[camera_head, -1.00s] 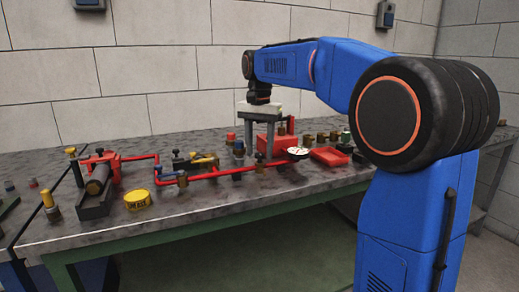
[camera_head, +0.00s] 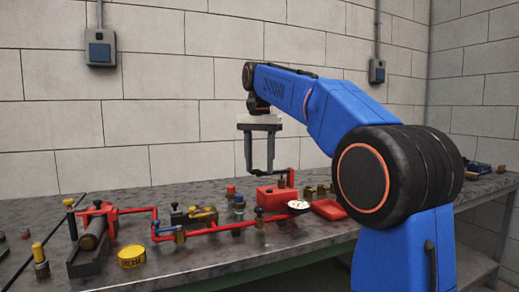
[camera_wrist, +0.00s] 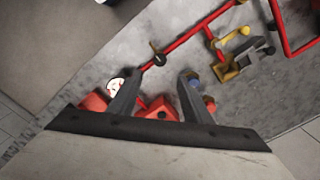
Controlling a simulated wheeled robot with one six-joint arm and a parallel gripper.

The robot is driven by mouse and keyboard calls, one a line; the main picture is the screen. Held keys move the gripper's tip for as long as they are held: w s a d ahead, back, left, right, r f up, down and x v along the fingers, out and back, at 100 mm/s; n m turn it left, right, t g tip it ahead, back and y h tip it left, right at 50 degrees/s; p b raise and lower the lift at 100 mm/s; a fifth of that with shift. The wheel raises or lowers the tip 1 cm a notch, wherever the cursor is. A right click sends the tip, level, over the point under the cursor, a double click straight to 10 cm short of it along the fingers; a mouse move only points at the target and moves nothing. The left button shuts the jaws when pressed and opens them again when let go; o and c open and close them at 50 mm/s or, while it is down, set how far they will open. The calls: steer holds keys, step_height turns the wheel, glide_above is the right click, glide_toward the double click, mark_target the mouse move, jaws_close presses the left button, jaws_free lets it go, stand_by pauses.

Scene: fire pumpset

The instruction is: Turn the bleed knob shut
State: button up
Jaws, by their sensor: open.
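A small dark-topped brass fitting (camera_head: 259,214) stands on the red pipe (camera_head: 228,228) between the gauge and the pipe's bend. It also shows in the wrist view (camera_wrist: 157,59), beyond my fingertips. It may be the bleed knob, but no label is readable. My gripper (camera_head: 260,170) is open and empty, pointing down above the bench near the red pump block (camera_head: 277,195). In the wrist view its two fingers (camera_wrist: 160,82) are wide apart, with part of the red block (camera_wrist: 157,108) showing between them. The white gauge (camera_head: 298,205) is beside the block.
Blue-topped and red-topped fittings (camera_head: 239,202) stand left of the block. A yellow-handled valve (camera_head: 203,214), yellow tin (camera_head: 131,256) and dark vise-like holder (camera_head: 92,243) are farther left. A red tray (camera_head: 328,209) is right. The air above the bench is clear.

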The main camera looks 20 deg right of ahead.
steer(key=shift+r, duration=2.25)
steer(key=s+d+f+n+t, duration=0.1)
steer(key=s+f+n+t, duration=0.3)
steer(key=s+f, duration=3)
step_height(320, 180, down, 3)
steer(key=n, duration=0.4)
steer(key=shift+d+n+t, duration=0.2)
steer(key=shift+n+t, duration=0.1)
steer(key=shift+t, duration=0.1)
steer(key=shift+c, duration=0.4)
